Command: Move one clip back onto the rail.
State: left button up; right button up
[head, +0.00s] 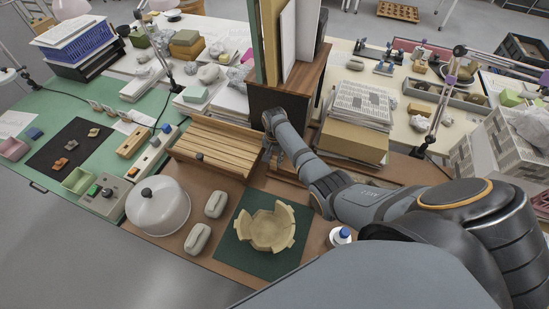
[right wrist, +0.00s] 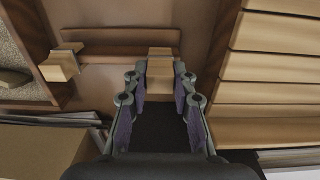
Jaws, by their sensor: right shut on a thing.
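My right gripper (head: 281,150) reaches down beside the slatted wooden rack in the head view. In the right wrist view my right gripper (right wrist: 160,82) is shut on a light wooden clip (right wrist: 159,68), its purple-lined fingers on either side. The held clip overlaps the right part of a dark brown wooden rail (right wrist: 115,52). I cannot tell whether it touches the rail or is above it. Another light wooden clip (right wrist: 60,64) is at the rail's left end. In the head view the gripper and arm largely hide the rail and clips. My left gripper is not in view.
The slatted rack (head: 217,144) stands close left of the gripper, and a dark wooden file holder (head: 285,95) rises behind it. A partly rebuilt pot (head: 267,227) sits on a green mat (head: 233,248). A white-capped bottle (head: 340,237) stands near my right arm.

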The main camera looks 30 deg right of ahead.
jog(key=shift+f+b, duration=0.3)
jog(key=shift+f, duration=0.65)
dwell(1.3)
dwell(0.3)
jog(key=o, duration=0.8)
notch_tip(320, 180, up, 12)
jog(key=shift+r, duration=0.1)
dwell(0.4)
